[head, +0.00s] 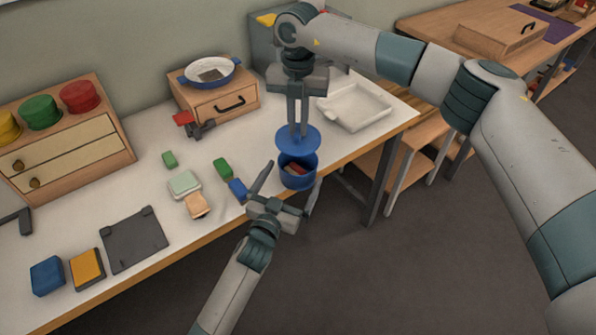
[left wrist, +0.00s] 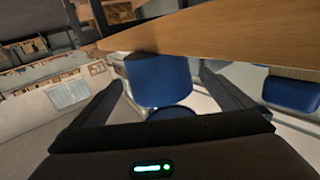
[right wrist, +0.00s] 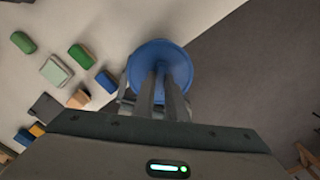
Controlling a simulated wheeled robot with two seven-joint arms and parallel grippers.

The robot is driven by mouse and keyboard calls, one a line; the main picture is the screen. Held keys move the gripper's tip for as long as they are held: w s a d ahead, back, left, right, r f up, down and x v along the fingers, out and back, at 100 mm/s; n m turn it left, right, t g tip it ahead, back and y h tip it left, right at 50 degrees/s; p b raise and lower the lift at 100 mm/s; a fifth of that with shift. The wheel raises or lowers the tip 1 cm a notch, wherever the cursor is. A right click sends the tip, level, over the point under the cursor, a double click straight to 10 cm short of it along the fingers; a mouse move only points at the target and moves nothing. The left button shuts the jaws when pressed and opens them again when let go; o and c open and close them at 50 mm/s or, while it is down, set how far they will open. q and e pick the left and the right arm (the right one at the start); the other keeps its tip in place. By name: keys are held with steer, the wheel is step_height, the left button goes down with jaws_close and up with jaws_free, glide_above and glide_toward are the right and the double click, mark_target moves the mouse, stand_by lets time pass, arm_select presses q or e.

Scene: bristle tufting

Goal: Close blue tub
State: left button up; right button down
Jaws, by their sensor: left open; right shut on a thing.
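The blue tub (head: 298,182) stands upright and uncovered at the table's front edge, with reddish and dark pieces inside. Its side shows in the left wrist view (left wrist: 158,80). My right gripper (head: 298,128) points down, shut on the blue lid (head: 298,140), and holds it level just above the tub with a gap. The lid fills the middle of the right wrist view (right wrist: 158,50) and hides most of the tub there. My left gripper (head: 291,172) is open, its fingers on either side of the tub. I cannot tell whether they touch it.
Left of the tub are a blue block (head: 237,188), green blocks (head: 222,168), a pale green box (head: 184,184) and a tan block (head: 197,205). A white tray (head: 355,107) lies behind right. A drawer box (head: 215,103) carries a blue-rimmed dish (head: 208,73).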

mark_target(302, 160)
arm_select(q)
steer(key=x, duration=0.7)
steer(key=shift+w+d, duration=0.1)
steer(key=shift+w, duration=0.2)
steer(key=c, duration=1.5)
arm_select(e)
steer(key=shift+f, duration=2.5)
steer(key=shift+f, duration=0.9)
steer(key=shift+f, duration=0.6)
steer(key=c, duration=1.7)
jaws_free()
